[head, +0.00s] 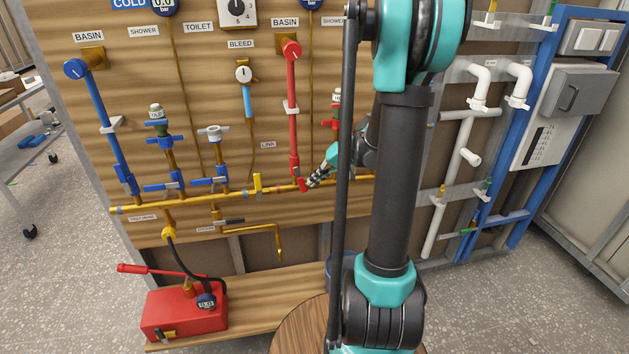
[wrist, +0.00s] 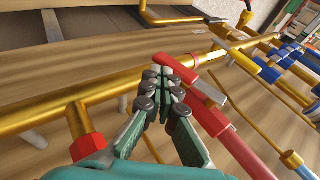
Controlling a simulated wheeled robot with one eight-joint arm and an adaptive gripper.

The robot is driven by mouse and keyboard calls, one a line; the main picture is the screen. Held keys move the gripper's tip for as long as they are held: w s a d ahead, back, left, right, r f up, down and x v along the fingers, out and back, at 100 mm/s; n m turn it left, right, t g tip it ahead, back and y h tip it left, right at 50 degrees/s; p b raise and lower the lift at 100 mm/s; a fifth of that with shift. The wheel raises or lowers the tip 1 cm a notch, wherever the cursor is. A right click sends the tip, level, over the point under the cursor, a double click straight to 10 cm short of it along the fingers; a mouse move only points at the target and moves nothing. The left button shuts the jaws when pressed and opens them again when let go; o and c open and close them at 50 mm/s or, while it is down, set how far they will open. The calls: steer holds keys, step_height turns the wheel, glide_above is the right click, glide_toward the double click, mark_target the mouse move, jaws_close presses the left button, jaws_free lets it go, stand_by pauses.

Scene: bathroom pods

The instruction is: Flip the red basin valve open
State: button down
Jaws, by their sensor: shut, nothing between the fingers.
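The red basin valve (head: 302,185) sits at the foot of the red basin pipe (head: 292,110), on the horizontal brass pipe. In the wrist view its red lever (wrist: 178,68) sticks out beside the brass pipe, with a red body (wrist: 205,88) next to it. My gripper (head: 311,183) is just right of the valve in the head view. In the wrist view my gripper (wrist: 160,78) has its fingertips together, close beside the lever's end. I cannot tell whether they touch it. Nothing is between the fingers. Part of the valve is hidden by the fingers.
The brass pipe (head: 140,207) runs across the wooden panel. A yellow-handled valve (head: 257,184) is left of the red one. Another red valve (head: 333,124) is partly behind my arm. Blue valves (head: 178,187) are further left. A red pump box (head: 185,312) stands on the lower ledge.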

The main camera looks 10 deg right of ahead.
steer(key=v, duration=1.2)
steer(key=shift+s+f, duration=0.1)
